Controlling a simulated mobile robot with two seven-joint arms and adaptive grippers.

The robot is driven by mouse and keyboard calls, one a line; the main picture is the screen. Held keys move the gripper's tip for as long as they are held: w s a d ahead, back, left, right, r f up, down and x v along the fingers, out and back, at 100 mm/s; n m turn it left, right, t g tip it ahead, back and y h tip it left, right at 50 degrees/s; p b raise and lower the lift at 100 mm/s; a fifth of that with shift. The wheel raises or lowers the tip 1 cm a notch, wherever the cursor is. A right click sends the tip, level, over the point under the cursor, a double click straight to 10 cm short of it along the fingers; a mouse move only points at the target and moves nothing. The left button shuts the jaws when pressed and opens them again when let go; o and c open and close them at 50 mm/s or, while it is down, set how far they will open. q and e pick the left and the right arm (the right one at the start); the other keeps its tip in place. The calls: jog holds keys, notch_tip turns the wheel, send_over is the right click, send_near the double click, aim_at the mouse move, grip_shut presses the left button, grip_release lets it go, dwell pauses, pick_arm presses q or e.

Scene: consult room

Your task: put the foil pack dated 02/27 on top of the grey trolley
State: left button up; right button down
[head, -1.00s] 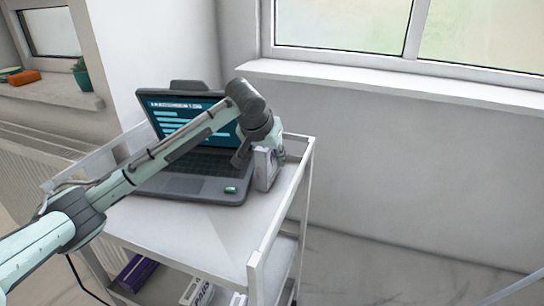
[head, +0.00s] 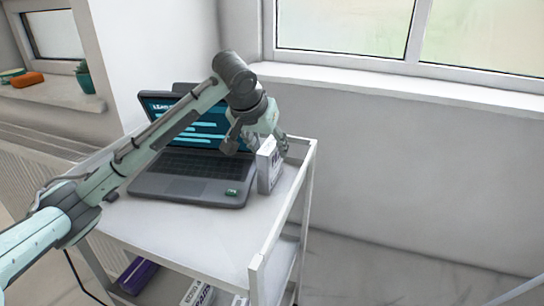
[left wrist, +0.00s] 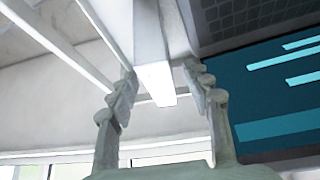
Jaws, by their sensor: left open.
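The grey-white trolley (head: 235,232) stands below the window, with its top rail along the right side. A white upright pack (head: 268,168) with dark print stands on the trolley top, right of the laptop. I cannot read a date on it, nor tell whether it is the foil pack. My left gripper (head: 276,140) is open at the pack's upper back part, which hides part of the fingers. In the left wrist view a white block, seemingly this pack (left wrist: 154,75), shows between the spread fingers (left wrist: 160,100), with gaps beside it. My right gripper is out of view.
An open laptop (head: 190,175) with a lit screen takes the trolley's back left. The trolley top's front is clear. A purple box (head: 138,274) and a white lettered box (head: 197,293) lie on the lower shelf.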

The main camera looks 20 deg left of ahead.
pick_arm(q)
jog(key=v, duration=0.5)
